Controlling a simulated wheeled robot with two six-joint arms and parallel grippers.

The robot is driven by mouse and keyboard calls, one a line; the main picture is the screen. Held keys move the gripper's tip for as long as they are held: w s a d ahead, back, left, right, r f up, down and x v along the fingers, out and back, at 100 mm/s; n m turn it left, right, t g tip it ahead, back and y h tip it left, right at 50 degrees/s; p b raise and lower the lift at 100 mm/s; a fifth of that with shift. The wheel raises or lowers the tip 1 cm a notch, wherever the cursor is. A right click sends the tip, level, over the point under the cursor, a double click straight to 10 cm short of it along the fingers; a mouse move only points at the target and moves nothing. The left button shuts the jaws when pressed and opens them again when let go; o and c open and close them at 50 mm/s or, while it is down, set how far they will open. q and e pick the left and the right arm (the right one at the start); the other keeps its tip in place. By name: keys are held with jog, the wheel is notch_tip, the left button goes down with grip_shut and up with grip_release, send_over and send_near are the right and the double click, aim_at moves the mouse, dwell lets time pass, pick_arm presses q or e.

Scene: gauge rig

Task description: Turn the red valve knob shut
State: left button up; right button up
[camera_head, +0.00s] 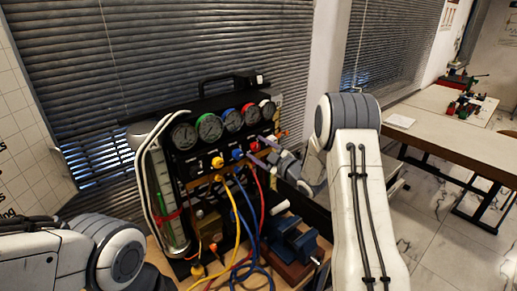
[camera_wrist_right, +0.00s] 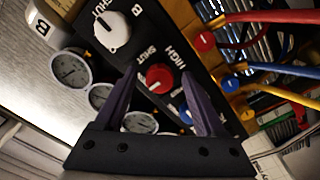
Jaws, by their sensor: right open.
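The red valve knob (camera_wrist_right: 159,78) sits on the black panel, with the words SHUT and HIGH printed beside it. In the head view the red knob (camera_head: 252,147) is small and partly covered by my gripper. My right gripper (camera_wrist_right: 162,82) is open, its two purple fingers pointing at the panel. In the right wrist view the red knob shows between the fingertips; I cannot tell whether they touch it. In the head view the right gripper (camera_head: 262,150) is at the right part of the panel. My left gripper is out of view; only part of the left arm shows.
A white knob (camera_wrist_right: 112,30) and a blue knob (camera_wrist_right: 185,113) flank the red one. Several round gauges (camera_head: 209,127) line the panel top. Yellow, blue and red hoses (camera_head: 237,225) hang in front. A blue vise (camera_head: 294,240) stands below right. A table (camera_head: 450,120) is at far right.

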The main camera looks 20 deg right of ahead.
grip_shut()
